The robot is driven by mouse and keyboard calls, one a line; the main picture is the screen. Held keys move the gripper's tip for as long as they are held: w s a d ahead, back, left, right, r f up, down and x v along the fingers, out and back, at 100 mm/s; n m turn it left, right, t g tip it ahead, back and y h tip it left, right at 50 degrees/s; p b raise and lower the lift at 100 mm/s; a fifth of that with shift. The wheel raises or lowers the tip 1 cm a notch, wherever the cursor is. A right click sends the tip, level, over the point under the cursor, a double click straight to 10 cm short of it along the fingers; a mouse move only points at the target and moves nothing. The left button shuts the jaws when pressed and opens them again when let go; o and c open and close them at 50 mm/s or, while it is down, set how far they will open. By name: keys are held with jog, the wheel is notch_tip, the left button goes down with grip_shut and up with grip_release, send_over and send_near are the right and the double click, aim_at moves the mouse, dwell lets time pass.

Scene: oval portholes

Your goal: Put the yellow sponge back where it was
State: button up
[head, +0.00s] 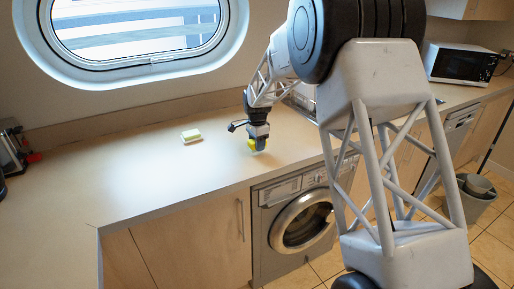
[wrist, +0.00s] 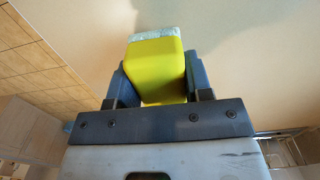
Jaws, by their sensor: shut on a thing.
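The yellow sponge (wrist: 156,70) is between the two dark fingers of my gripper (wrist: 152,83) in the wrist view. It has a pale grey-white layer at its far end. In the head view, my gripper (head: 258,143) points down over the worktop near its front edge, above the washing machine. A bit of the yellow sponge (head: 251,144) shows at the fingers. I cannot tell whether the sponge touches the worktop. A small pale yellow and whitish block (head: 191,135) lies on the worktop to the left of my gripper, apart from it.
The worktop (head: 120,180) is clear around the pale block and to its left. A dark appliance (head: 10,150) stands at the far left edge. A washing machine (head: 300,220) is under the worktop. A microwave (head: 460,64) stands at the far right. An oval window (head: 140,30) is in the wall.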

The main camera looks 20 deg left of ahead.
jog(key=shift+f, duration=0.95)
jog(key=shift+f, duration=0.15)
jog(key=o, duration=0.9)
jog(key=shift+r, duration=0.2)
notch_tip(320, 180, up, 12)
jog(key=shift+f, duration=0.1)
dwell(0.4)
